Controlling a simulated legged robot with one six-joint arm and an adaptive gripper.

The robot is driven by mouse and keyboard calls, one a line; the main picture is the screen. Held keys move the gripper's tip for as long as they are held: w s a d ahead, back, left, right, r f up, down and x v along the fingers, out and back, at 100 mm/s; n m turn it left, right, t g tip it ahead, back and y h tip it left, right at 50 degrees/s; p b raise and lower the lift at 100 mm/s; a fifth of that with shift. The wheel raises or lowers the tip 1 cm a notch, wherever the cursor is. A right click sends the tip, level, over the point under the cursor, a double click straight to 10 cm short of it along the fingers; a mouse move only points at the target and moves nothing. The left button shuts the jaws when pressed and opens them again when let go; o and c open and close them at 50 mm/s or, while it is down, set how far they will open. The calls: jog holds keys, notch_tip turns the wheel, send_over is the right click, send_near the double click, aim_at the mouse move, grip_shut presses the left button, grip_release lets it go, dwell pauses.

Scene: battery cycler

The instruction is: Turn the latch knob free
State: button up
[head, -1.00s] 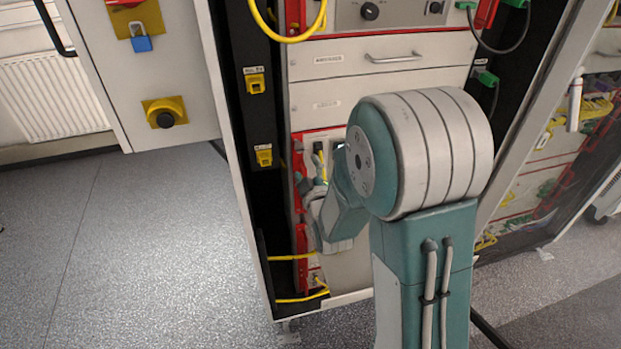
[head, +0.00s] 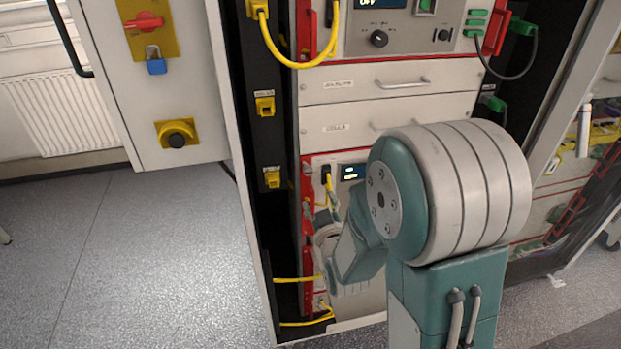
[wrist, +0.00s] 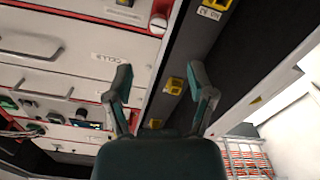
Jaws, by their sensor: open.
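In the head view my gripper is low in front of the rack's left edge, mostly hidden by my arm. A red rotary switch (head: 145,22) with a blue padlock (head: 156,62) is on the left panel, away from my gripper.
Drawers with handles (head: 402,83) fill the rack above my arm. Yellow cables (head: 298,280) cross its lower left edge. Yellow sockets (head: 265,106) line the dark post. A black knob on a yellow plate (head: 177,134) is on the left panel. The floor (head: 140,260) at left is clear.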

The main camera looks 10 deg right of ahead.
aim_at(308, 173)
jog(key=shift+m, duration=0.7)
jog(key=w, duration=1.1)
grip_shut()
